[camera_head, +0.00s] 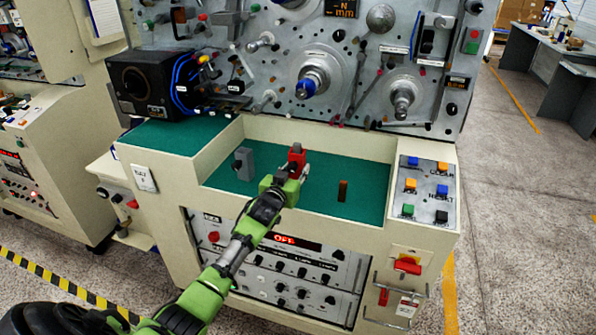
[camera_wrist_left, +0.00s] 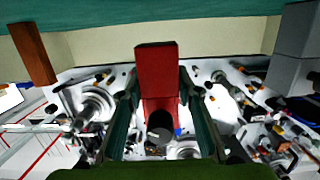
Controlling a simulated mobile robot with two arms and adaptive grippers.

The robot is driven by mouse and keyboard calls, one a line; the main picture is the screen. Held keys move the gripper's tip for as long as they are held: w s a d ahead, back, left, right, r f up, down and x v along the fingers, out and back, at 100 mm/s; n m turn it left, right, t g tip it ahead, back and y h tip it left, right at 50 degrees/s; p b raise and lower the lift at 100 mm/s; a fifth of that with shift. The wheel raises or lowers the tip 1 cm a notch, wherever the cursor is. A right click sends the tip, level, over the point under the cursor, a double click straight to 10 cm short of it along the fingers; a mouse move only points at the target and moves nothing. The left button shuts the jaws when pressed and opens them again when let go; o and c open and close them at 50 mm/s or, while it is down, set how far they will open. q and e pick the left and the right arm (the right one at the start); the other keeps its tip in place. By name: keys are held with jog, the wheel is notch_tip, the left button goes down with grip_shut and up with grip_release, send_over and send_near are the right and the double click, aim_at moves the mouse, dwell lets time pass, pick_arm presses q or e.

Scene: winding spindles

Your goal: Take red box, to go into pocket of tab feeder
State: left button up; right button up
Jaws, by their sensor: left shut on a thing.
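My left gripper (camera_head: 290,172) reaches over the green-floored recess of the machine. It is shut on the red box (camera_head: 297,153), which stands out beyond the fingertips. In the left wrist view the red box (camera_wrist_left: 157,70) sits between the two fingers of the gripper (camera_wrist_left: 158,95). I cannot tell whether the box touches the green floor. I cannot tell for sure which part is the tab feeder, and its pocket is not clearly seen. My right gripper is not in view.
A grey block (camera_head: 244,163) stands left of the gripper in the recess, and a brown-red bar (camera_head: 342,190) stands to the right. Cream walls (camera_head: 330,135) border the recess. Behind rises the grey panel with spindles (camera_head: 312,82). A black unit (camera_head: 140,85) stands at left, a button panel (camera_head: 427,188) at right.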

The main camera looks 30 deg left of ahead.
pick_arm(q)
jog(key=shift+f+p+v, duration=0.15)
jog(key=shift+p+v, duration=1.05)
jog(key=shift+v, duration=0.7)
jog(key=shift+f+p+v, duration=0.2)
jog(key=shift+p+v, duration=0.95)
jog(key=shift+v, duration=0.75)
jog(key=shift+f+p+v, duration=0.15)
jog(key=shift+p+v, duration=0.25)
jog(key=shift+v, duration=0.4)
jog(key=shift+f+p+v, duration=0.2)
jog(key=shift+p+v, duration=0.15)
jog(key=shift+v, duration=0.45)
